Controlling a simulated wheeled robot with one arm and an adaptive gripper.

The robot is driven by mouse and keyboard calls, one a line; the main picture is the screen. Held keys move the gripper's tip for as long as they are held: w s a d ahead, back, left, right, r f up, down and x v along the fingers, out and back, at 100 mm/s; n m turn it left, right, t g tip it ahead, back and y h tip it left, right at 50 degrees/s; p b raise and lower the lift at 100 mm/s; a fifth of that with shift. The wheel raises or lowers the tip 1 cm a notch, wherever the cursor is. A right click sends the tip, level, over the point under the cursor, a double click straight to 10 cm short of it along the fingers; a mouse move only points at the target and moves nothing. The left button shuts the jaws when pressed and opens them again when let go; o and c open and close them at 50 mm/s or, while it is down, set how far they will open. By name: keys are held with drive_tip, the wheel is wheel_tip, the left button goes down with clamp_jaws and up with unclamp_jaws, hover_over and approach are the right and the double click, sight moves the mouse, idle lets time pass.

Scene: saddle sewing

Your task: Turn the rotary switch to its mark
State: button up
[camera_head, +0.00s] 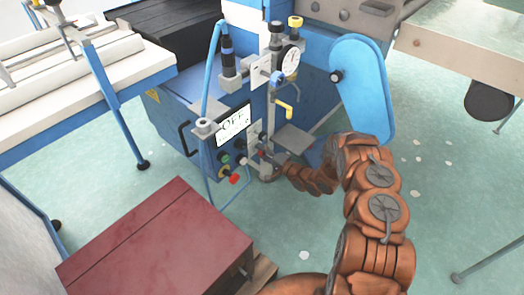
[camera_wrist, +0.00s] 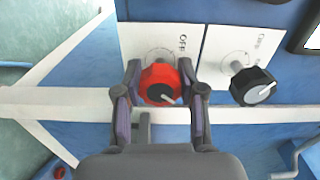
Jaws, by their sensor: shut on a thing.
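The red rotary switch (camera_wrist: 158,84) is in the middle of the wrist view, on a white label plate (camera_wrist: 133,40) with the word OFF and a curved mark partly visible above the knob. A pale pointer line on the knob points to the lower right in that view. My gripper (camera_wrist: 161,92) has one finger on each side of the red knob and is shut on it. In the head view my gripper (camera_head: 268,168) is at the front of the blue machine's control panel, and the red switch cannot be made out clearly there.
A black rotary knob (camera_wrist: 253,86) on its own white plate sits to the right of the red one. A dark red box (camera_head: 160,245) stands in front.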

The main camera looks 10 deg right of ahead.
drive_tip(key=shift+m, duration=0.5)
drive_tip(key=o, duration=1.2)
drive_tip(key=shift+c, duration=0.2)
drive_tip(key=shift+s+d, duration=0.1)
drive_tip(key=v, duration=1.1)
drive_tip(key=shift+s+d, duration=0.2)
drive_tip(key=shift+s, duration=0.15)
drive_tip(key=shift+d, duration=0.1)
